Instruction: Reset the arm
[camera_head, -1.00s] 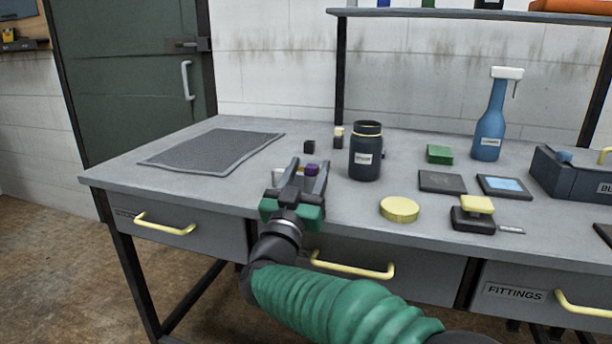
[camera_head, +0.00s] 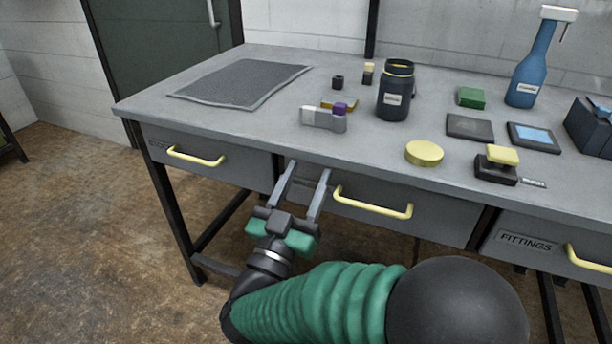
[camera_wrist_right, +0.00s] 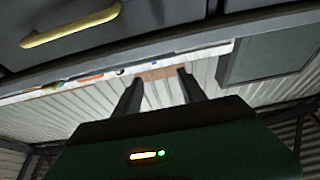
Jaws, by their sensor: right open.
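My right gripper (camera_head: 304,188) is open and empty. In the head view it is in front of the workbench, below the tabletop edge, with its fingers pointing at the drawer fronts. My green arm comes in from the bottom right. In the right wrist view the two dark fingers (camera_wrist_right: 160,88) stand apart with nothing between them, and a drawer's yellow handle (camera_wrist_right: 70,25) shows at upper left. My left gripper is not in view.
The workbench (camera_head: 240,128) carries a grey mat (camera_head: 240,83), a dark jar (camera_head: 395,95), a yellow lid (camera_head: 424,153), a blue spray bottle (camera_head: 530,70) and a small purple-and-grey item (camera_head: 325,117). Yellow handles (camera_head: 372,203) stick out from the drawers. Floor (camera_head: 80,230) is clear at left.

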